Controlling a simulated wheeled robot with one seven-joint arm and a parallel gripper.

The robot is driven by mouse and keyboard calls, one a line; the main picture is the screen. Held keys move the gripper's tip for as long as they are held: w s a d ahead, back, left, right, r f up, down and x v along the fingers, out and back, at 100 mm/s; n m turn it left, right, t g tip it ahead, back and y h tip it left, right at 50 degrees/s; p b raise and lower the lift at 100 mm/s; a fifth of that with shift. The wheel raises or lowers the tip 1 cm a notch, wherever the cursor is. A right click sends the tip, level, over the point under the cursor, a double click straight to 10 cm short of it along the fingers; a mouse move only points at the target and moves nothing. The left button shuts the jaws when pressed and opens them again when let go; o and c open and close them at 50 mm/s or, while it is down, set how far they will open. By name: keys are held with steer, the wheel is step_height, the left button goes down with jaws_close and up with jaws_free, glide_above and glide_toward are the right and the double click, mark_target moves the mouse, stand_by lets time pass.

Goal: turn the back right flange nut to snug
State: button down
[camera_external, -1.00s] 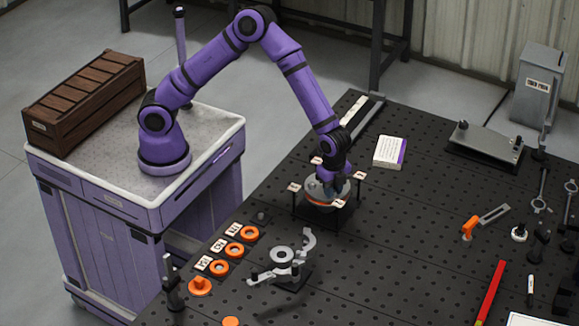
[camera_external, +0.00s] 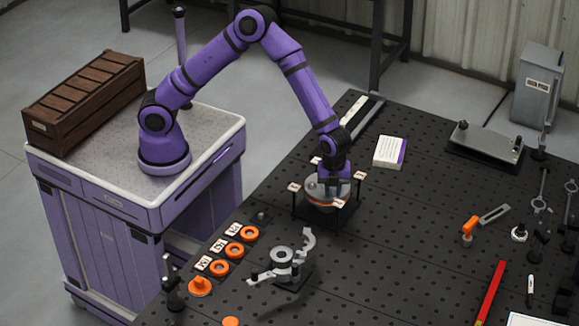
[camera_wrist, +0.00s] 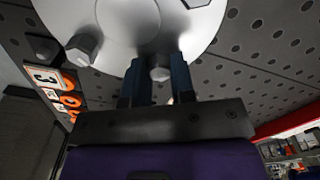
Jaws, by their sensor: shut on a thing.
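The round silver flange (camera_external: 318,188) sits on a dark stand with small white tags at its corners. My gripper (camera_external: 335,184) points down onto the flange. In the wrist view the silver flange (camera_wrist: 115,25) fills the top, and the two blue fingers of my gripper (camera_wrist: 158,76) stand on either side of a small grey flange nut (camera_wrist: 160,73). They are shut on it at the flange's edge. A second grey nut (camera_wrist: 82,48) shows at the left of the flange. The nut in my fingers is hidden in the external view.
Orange rings (camera_external: 234,250) with numbered tags lie at the table's left edge. A grey clamp-like part (camera_external: 283,258) stands in front of the flange. A white and purple booklet (camera_external: 389,152) lies behind it to the right. The perforated table right of the stand is largely clear.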

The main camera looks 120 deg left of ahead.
mark_target(333, 190)
steer(key=shift+r+m, duration=0.1)
steer(key=shift+m, duration=0.5)
steer(key=shift+w, duration=0.1)
steer(key=c, duration=1)
jaws_free()
steer(key=shift+o, duration=0.2)
step_height(333, 190, up, 11)
